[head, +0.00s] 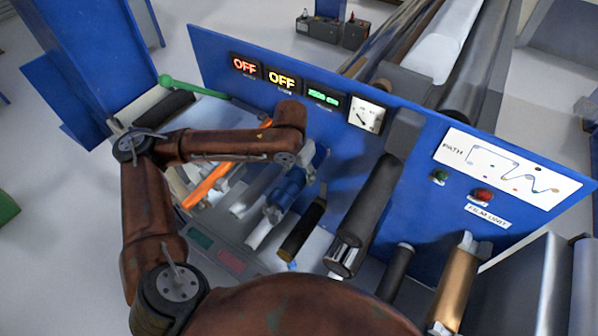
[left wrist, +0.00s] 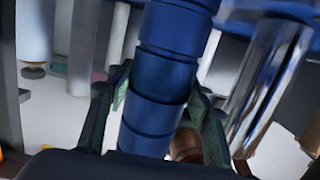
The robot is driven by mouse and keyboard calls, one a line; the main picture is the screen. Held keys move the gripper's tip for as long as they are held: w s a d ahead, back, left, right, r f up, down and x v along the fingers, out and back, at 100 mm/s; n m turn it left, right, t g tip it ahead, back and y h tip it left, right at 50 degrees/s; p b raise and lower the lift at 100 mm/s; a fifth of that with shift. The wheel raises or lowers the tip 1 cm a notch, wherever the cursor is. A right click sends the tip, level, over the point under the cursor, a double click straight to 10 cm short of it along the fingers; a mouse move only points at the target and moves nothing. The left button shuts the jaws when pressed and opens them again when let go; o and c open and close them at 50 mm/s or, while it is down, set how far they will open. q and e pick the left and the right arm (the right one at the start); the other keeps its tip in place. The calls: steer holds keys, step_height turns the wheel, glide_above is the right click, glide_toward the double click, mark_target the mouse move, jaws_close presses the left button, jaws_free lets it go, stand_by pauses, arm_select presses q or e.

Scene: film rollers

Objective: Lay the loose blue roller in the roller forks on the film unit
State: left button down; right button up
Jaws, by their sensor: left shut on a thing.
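The blue roller (left wrist: 158,105) crosses the left wrist view from top to bottom, between the two dark green fingers of my left gripper (left wrist: 160,85). The fingers are closed around its sides. In the head view the blue roller (head: 286,192) shows below the end of my rust-brown left arm, among the rollers in front of the blue panel of the film unit (head: 405,190). It slants down to the left there. The arm hides part of this area, and I cannot clearly make out the forks or whether the roller touches them. My right gripper is not in view.
A black roller (head: 302,228), a large dark roller (head: 366,205) and a copper-coloured roller (head: 456,280) jut out to the right. An orange bar (head: 212,180) and a green-knobbed lever (head: 190,86) are at the left. A shiny metal roller (left wrist: 268,85) stands close to my left gripper.

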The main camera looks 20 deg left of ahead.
arm_select(q)
steer(key=shift+f, duration=0.1)
steer(key=c, duration=1.3)
jaws_free()
steer(key=o, duration=0.4)
steer(key=shift+s+f, duration=0.1)
